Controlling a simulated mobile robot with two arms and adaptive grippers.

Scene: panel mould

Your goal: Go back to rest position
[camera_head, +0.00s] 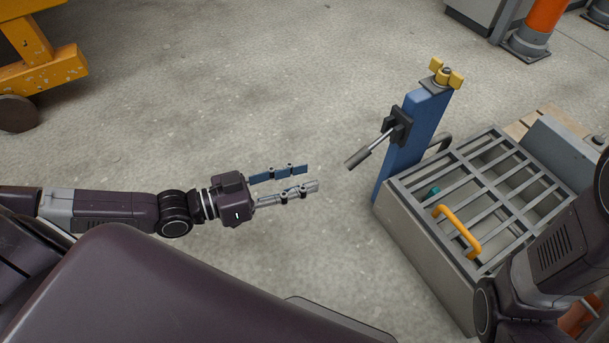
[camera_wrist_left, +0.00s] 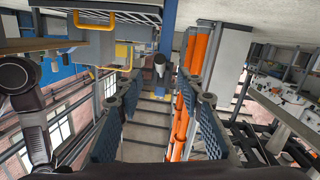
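My left gripper (camera_head: 313,178) is stretched out over the bare floor, left of the panel mould. Its two fingers are apart with nothing between them. The left wrist view also shows the two padded fingers spread and empty (camera_wrist_left: 160,95). The panel mould is a grey metal box (camera_head: 425,238) with a barred top and a yellow handle (camera_head: 457,231). A blue post (camera_head: 414,132) stands at its far left corner, with a black lever clamp (camera_head: 398,126) and a yellow wing knob (camera_head: 446,75). My right arm (camera_head: 555,262) is at the lower right; its gripper is out of view.
A yellow wheeled frame (camera_head: 45,68) stands at the upper left. An orange post (camera_head: 541,24) and grey cabinet (camera_head: 480,14) are at the upper right. The concrete floor (camera_head: 240,90) between them is clear. The lever's grip points toward my left gripper, with a gap between.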

